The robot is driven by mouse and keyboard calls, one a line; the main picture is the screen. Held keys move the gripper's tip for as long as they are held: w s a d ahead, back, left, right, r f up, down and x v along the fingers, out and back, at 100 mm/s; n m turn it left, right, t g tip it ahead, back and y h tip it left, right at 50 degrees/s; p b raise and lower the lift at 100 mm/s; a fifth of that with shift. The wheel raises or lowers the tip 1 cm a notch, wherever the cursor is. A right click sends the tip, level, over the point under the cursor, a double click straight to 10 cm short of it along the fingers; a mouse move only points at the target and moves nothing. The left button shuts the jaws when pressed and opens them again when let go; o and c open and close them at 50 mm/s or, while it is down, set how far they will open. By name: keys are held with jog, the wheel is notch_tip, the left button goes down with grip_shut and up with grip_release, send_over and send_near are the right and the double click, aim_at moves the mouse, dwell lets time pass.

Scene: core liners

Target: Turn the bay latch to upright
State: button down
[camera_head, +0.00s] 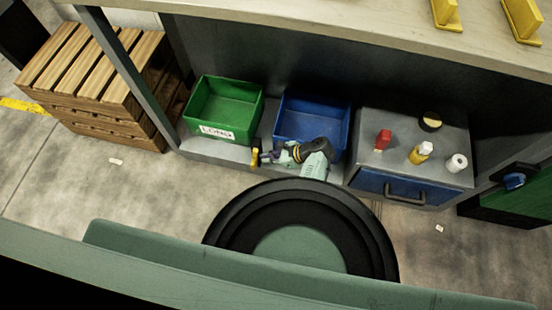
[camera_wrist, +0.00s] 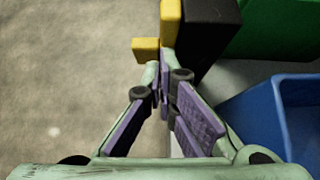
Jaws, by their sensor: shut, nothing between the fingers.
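The bay latch (camera_head: 255,157) is a small yellow piece at the front edge of the low shelf, by the right front corner of the green bin. In the wrist view the yellow latch (camera_wrist: 170,22) has a long bar and a short block to its left, beside a dark block (camera_wrist: 208,42). My gripper (camera_head: 266,157) is shut and empty, just right of the latch. In the wrist view my gripper (camera_wrist: 162,78) has its fingertips together right at the latch's near end; I cannot tell whether they touch it. The latch's exact angle is unclear.
The green bin (camera_head: 216,134), with a label, and the blue bin (camera_head: 342,128) stand on the shelf behind my gripper. A grey drawer cabinet (camera_head: 370,125) with several small items is at right. A wooden crate stack (camera_head: 90,104) stands left. Open floor (camera_head: 120,195) lies in front.

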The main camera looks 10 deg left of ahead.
jog(key=shift+a, duration=0.1)
jog(key=a+r+p, duration=0.1)
jog(key=p, duration=0.2)
jog(key=shift+r+h, duration=0.1)
jog(key=shift+h, duration=0.3)
jog(key=shift+a+h+p, duration=0.3)
jog(key=shift+h+p, duration=0.1)
jog(key=shift+p, duration=0.65)
jog(key=shift+a, duration=0.1)
